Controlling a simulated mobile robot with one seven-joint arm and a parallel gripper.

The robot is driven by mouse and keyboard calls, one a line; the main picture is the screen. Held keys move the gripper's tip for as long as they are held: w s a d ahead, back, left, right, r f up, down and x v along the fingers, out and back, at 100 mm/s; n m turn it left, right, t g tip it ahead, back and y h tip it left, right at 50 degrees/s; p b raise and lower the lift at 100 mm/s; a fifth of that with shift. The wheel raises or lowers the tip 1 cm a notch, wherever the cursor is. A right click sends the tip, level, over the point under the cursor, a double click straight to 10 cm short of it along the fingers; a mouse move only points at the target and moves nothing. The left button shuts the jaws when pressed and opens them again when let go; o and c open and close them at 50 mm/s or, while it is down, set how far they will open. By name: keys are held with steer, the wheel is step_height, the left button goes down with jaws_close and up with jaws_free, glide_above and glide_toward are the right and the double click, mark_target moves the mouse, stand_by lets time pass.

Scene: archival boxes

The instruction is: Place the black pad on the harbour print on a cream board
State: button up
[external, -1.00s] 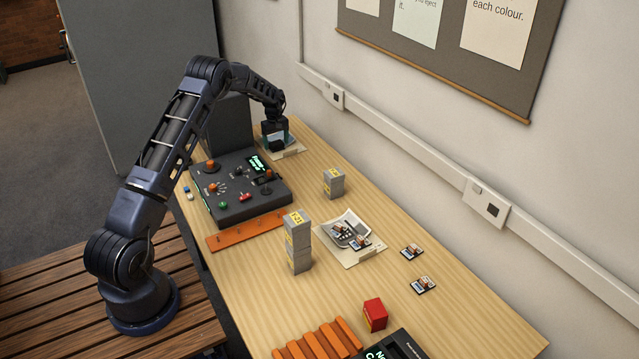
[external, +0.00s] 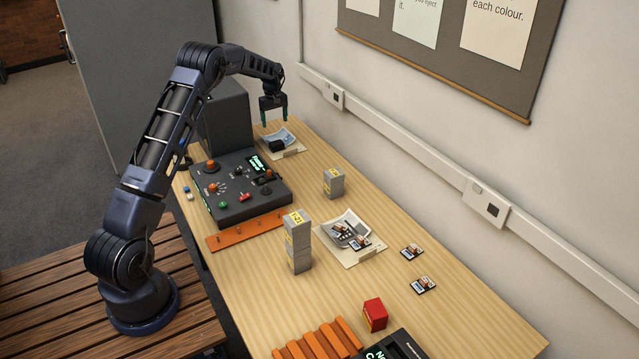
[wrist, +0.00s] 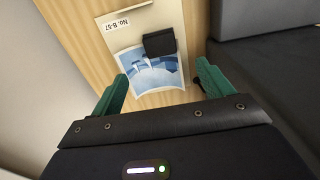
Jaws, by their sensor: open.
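The harbour print (wrist: 140,72), a curled blue picture, lies on a cream board (wrist: 122,24) labelled No. B-57. The black pad (wrist: 161,43) rests on one edge of the print, overlapping it. In the external view the pad (external: 276,146) lies on the print (external: 284,135) at the far end of the table, with the cream board (external: 293,151) beneath. My gripper (external: 274,119) is open and empty above them, its green fingers pointing down. In the wrist view the fingers of my gripper (wrist: 162,72) stand apart on either side of the print.
A dark control console (external: 240,188) and a grey box (external: 226,118) stand close by on the left. A second print (external: 332,231) on a board lies mid-table. A tall grey stack (external: 298,243), a short grey block (external: 334,183) and a red block (external: 375,314) stand nearer.

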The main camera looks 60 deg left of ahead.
steer(key=s+d+r+m+t, duration=0.1)
steer(key=s+d+r+m, duration=0.2)
steer(key=d+r, duration=1)
steer(key=s+d+r+m+t, duration=0.1)
steer(key=s+d+r+m, duration=0.25)
steer(key=d+r, duration=0.9)
steer(key=s+d+r+m+t, duration=0.1)
steer(key=s+d+r+m, duration=0.2)
steer(key=s+d, duration=0.85)
steer(key=s+d+r+m, duration=0.4)
steer(key=s+d, duration=0.6)
steer(key=d, duration=0.2)
steer(key=s+d+f+m, duration=0.2)
steer(key=s+d+f, duration=0.1)
steer(key=s, duration=0.5)
steer(key=s+d+f+m+t, duration=0.1)
steer(key=s+d+f+m, duration=0.1)
steer(key=s+d, duration=0.3)
steer(key=s+f, duration=0.1)
steer(key=s, duration=0.3)
steer(key=shift+t, duration=0.3)
